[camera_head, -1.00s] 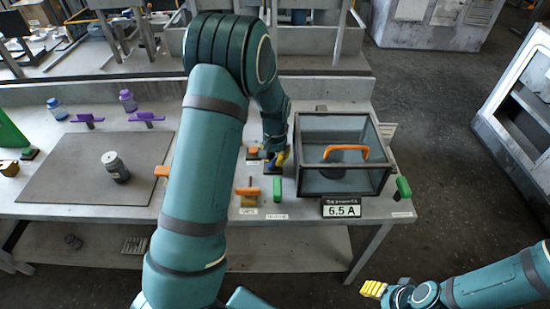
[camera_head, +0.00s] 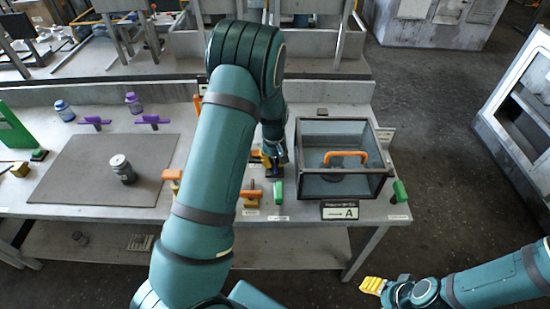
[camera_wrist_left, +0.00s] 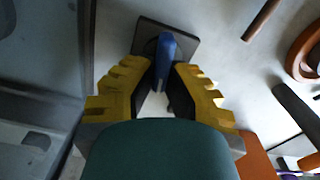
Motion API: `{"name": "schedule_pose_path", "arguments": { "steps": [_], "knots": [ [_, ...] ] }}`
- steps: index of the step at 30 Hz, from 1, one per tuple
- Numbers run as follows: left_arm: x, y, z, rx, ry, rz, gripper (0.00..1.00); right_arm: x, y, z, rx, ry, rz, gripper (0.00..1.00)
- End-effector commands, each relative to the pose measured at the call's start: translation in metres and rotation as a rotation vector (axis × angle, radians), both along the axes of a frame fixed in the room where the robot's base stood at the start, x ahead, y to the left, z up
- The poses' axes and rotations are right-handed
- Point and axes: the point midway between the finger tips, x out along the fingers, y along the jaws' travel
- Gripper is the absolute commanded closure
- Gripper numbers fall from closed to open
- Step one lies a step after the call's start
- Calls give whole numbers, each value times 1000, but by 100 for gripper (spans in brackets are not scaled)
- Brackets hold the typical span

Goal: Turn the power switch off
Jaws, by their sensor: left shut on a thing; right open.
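A blue switch handle (camera_wrist_left: 165,52) stands up from a dark square base plate (camera_wrist_left: 188,45) in the left wrist view. My left gripper (camera_wrist_left: 163,85) has its yellow fingers on both sides of the handle and is shut on it. In the head view my left gripper (camera_head: 269,160) is at the bench left of the glass box, partly hidden by my arm. The meter display (camera_head: 340,210) at the box's front shows a dash-like mark and "A". My right gripper (camera_head: 373,286) is open and empty, in front of the bench at the lower right.
The glass box (camera_head: 345,185) with an orange handle (camera_head: 345,158) stands right of my left gripper. Green handles (camera_head: 278,192) and an orange-topped one (camera_head: 251,194) stand near the front edge. A dark jar (camera_head: 122,168) stands on the grey mat (camera_head: 75,185).

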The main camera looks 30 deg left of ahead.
Motion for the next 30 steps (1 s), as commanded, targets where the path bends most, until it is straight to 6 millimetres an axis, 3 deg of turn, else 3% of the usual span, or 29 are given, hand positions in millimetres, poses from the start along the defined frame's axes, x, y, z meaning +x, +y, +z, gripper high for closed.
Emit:
{"name": "schedule_pose_path", "arguments": {
  "steps": [12, 29, 30],
  "knots": [
    [-3, 1, -1, -1, 3, 197, 100, 4, -1, 11, -2, -9, -7, 49],
    [-4, 1, -2, -1, 4, 225, 100, 5, -1, 12, -2, -11, -8, 49],
    [-4, 1, -2, -1, 4, 225, 76, 5, -1, 12, -2, -10, -8, 49]
  ]
}}
